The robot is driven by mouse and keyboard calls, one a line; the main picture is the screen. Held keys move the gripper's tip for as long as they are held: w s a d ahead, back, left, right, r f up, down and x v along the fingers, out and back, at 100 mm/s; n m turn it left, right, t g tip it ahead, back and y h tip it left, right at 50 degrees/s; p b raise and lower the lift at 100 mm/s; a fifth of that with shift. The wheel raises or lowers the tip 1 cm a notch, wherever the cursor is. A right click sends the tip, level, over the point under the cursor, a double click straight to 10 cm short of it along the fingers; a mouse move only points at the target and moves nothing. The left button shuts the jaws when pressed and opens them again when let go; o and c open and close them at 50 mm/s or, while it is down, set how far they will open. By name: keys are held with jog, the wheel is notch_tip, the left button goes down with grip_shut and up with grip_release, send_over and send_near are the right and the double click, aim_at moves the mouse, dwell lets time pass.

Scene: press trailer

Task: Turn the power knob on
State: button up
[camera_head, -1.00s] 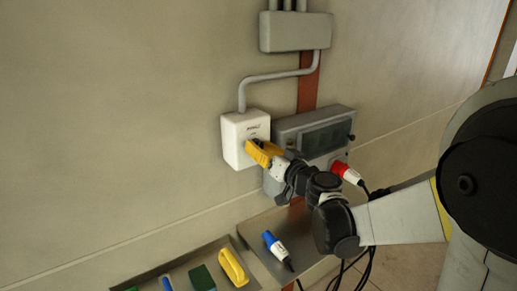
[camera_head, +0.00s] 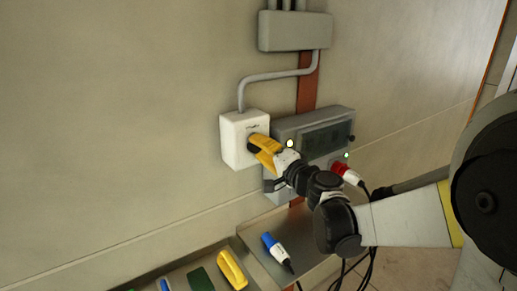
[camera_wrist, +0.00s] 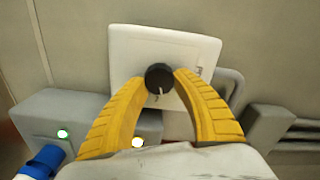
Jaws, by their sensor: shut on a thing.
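The power knob (camera_wrist: 159,78) is a round black dial with a white pointer mark, on the front of a white wall box (camera_wrist: 122,45). In the head view, the white box (camera_head: 231,150) is fixed to the wall, and the knob is mostly hidden by my fingers. My gripper (camera_wrist: 160,82) has yellow fingers, one on each side of the knob, and is shut on it. It also shows at the white box in the head view (camera_head: 257,145). The knob's pointer points toward the bottom of the wrist view.
A grey panel (camera_head: 285,130) beside the white box has lit lamps (camera_head: 290,143); one glows green in the wrist view (camera_wrist: 62,133). A red plug (camera_head: 346,173) sits at its right. Below are a tray with a blue plug (camera_head: 274,246) and a yellow object (camera_head: 231,269).

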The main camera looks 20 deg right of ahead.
jog(key=shift+m, duration=1.7)
jog(key=o, duration=1.2)
jog(key=v, duration=1.2)
